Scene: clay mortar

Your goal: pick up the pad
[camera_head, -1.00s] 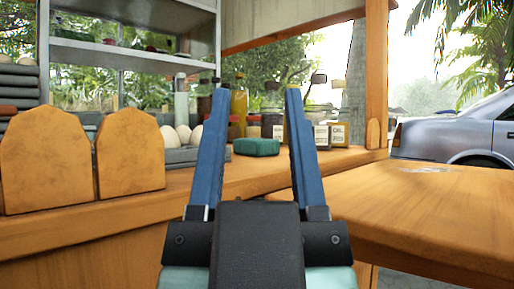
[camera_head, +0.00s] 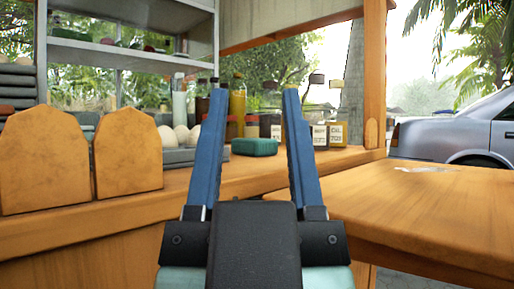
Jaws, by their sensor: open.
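The pad looks to be the small dark green block (camera_head: 255,146) with rounded edges lying on the wooden counter. It shows between my two blue fingers, beyond their tips. My gripper (camera_head: 250,88) is open and empty, its fingers pointing forward and up in the picture. The gripper appears well short of the pad, with no contact. Nothing hides the pad's front face.
The wooden counter (camera_head: 215,186) holds bottles and jars (camera_head: 320,133) behind the pad, and eggs on a grey tray (camera_head: 180,155) to its left. Two upright wooden boards (camera_head: 128,150) stand further left. A lower tabletop (camera_head: 430,205) at right is mostly bare. A wooden post (camera_head: 375,75) rises behind.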

